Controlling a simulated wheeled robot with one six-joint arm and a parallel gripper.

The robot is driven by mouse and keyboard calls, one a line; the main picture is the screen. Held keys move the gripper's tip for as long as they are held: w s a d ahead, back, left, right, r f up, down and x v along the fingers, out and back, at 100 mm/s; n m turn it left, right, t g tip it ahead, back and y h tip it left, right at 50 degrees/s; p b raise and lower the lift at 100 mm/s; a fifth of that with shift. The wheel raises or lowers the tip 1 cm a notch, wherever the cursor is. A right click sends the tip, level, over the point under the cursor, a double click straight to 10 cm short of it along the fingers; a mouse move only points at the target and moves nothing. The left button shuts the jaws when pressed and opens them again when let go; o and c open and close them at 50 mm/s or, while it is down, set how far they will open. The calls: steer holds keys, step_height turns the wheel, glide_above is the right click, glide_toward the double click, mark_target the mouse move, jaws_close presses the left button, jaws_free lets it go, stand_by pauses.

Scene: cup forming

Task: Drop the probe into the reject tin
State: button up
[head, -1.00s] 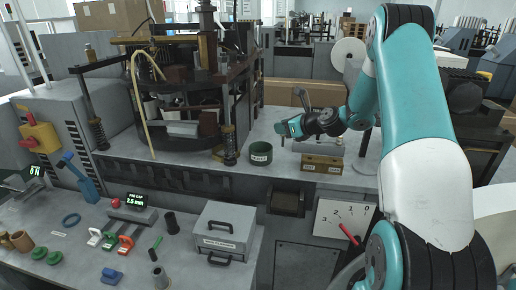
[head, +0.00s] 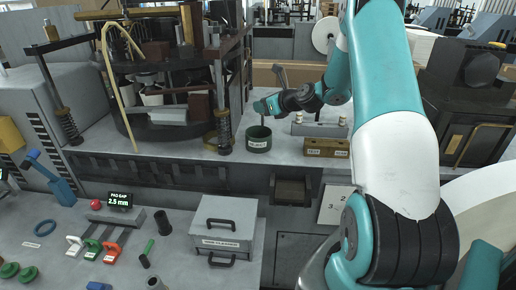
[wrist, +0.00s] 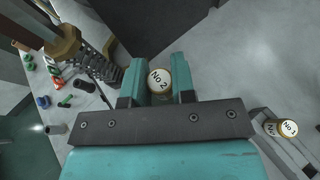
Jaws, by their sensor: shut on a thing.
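The reject tin (head: 258,142) is a dark green round tin with a white label, standing on the grey machine bench in the head view. My gripper (head: 262,106) is just above the tin. In the wrist view my gripper (wrist: 159,84) is shut on the probe (wrist: 159,79), whose round top reads "No 2". In the head view a thin part of the probe shows under the fingers, over the tin's opening. I cannot tell whether its lower end is inside the rim. The tin is not clearly visible in the wrist view.
A wooden block (head: 326,148) with labels stands right of the tin, with a grey rack (head: 318,129) behind it. Other capped probes (wrist: 289,128) stand there. A machine post with a spring (head: 223,130) rises close left of the tin. A grey lidded box (head: 225,225) stands lower, in front.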

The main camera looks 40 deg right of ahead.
steer(key=shift+f+b, duration=0.3)
steer(key=shift+f, duration=0.4)
steer(key=shift+r, duration=0.1)
steer(key=o, duration=1)
steer(key=shift+s, duration=0.1)
steer(key=b+v, duration=0.2)
steer(key=v, duration=1.5)
steer(key=shift+s+b, duration=0.15)
steer(key=shift+b, duration=0.15)
steer(key=shift+a, duration=0.1)
